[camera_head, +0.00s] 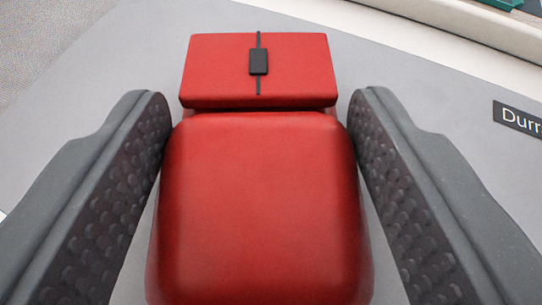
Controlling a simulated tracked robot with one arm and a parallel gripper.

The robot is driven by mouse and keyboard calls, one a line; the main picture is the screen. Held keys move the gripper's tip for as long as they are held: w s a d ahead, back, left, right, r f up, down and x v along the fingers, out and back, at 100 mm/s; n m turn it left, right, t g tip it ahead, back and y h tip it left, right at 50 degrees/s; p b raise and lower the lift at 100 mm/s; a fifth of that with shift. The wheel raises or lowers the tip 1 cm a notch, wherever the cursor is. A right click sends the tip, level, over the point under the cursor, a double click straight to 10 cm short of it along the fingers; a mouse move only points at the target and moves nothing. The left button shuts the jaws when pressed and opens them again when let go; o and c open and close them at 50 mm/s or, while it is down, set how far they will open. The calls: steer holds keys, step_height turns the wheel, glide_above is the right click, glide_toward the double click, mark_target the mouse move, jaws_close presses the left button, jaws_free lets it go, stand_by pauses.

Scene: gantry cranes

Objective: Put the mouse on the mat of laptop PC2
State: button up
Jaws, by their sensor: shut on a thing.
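The red mouse (258,205) fills the middle of the view, with a dark wheel and a thin dark line on its front part. My gripper (260,98) has one dark, textured finger on each side of the mouse and is shut on it. The mouse's underside is hidden, so I cannot tell whether it touches the grey surface (430,105) below. No laptop shows, and I cannot tell whether any of the grey surface is a mat.
A dark label (518,118) reading "Durr", cut off by the frame, is at the right. A pale raised edge (470,30) runs across the top right, with a green thing (500,4) beyond it. Speckled grey ground (40,40) shows at the top left.

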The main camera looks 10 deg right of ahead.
steer(key=shift+f, duration=0.2)
steer(key=o, duration=1)
steer(key=shift+b, duration=0.3)
steer(key=p+v, duration=0.1)
steer(key=v, duration=0.3)
steer(key=p+v, duration=0.1)
steer(key=v, duration=0.4)
steer(key=p+v, duration=0.1)
steer(key=v, duration=0.4)
steer(key=shift+w+d+r+p, duration=0.1)
steer(key=shift+d+r+p, duration=0.15)
steer(key=shift+p, duration=0.05)
